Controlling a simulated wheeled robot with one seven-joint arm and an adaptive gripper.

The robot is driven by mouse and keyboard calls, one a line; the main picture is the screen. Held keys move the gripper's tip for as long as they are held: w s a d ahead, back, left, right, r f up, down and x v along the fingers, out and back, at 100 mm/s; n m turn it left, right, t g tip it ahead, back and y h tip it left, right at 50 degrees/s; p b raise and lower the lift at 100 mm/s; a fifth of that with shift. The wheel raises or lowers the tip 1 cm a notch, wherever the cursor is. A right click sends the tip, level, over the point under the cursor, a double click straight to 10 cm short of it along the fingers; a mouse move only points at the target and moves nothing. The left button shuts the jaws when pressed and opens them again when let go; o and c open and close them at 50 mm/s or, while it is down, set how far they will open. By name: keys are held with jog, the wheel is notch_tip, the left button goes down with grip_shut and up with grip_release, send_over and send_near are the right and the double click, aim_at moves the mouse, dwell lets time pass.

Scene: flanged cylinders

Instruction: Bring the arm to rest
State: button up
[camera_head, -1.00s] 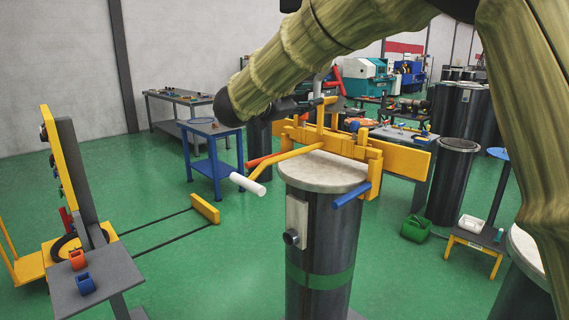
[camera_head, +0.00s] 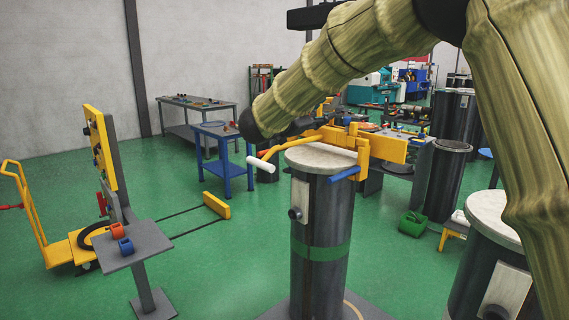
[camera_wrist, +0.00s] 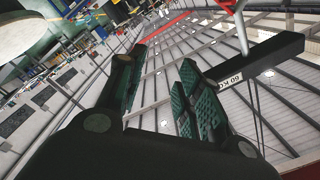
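My arm (camera_head: 345,62), in a tan ribbed cover, reaches from the right across the head view, bent, with its dark wrist end at the left. My gripper shows in the wrist view (camera_wrist: 163,62); its two dark padded fingers are apart and nothing is between them. In the head view the gripper is mostly hidden behind the wrist. A dark flanged cylinder (camera_head: 322,222) with a pale top and green band stands below the arm. A yellow clamp-like frame (camera_head: 388,148) with blue and white grips lies at its top.
Another flanged cylinder (camera_head: 490,262) stands close at the right. A grey stand (camera_head: 135,245) with orange and blue pieces and a yellow cart (camera_head: 62,252) are at the left. A blue table (camera_head: 222,165) stands behind.

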jog(key=w+f+n+y, duration=0.15)
jog(key=w+f, duration=0.35)
jog(key=f, duration=0.5)
jog(key=s+d+f+n+y, duration=0.2)
jog(key=f+n, duration=0.1)
jog(key=f, duration=0.7)
jog(key=s+d+f+n+y, duration=0.1)
jog(key=s+f+n, duration=0.15)
jog(key=f, duration=0.75)
jog(key=s+d+f+n+y, duration=0.1)
jog(key=d+f+n+y, duration=0.15)
jog(key=f, duration=0.75)
jog(key=s+d+f+n+g+y, duration=0.1)
jog(key=s+f+n, duration=0.1)
jog(key=s+f, duration=0.45)
jog(key=s+d+f+n+g+y, duration=0.15)
jog(key=s+f, duration=0.25)
jog(key=f, duration=0.6)
jog(key=s+d+f+n+g+y, duration=0.1)
jog(key=s+f+n+g, duration=0.1)
jog(key=s+f, duration=0.75)
jog(key=s+d+f+n+g+y, duration=0.1)
jog(key=s+d+f+g, duration=0.15)
jog(key=s+f, duration=0.75)
jog(key=s+d+f+n+g+y, duration=0.1)
jog(key=s+g, duration=0.4)
jog(key=s, duration=2.3)
jog(key=shift+s+d+n+g, duration=0.15)
jog(key=shift+d+n+g, duration=0.15)
jog(key=shift+n+g, duration=0.15)
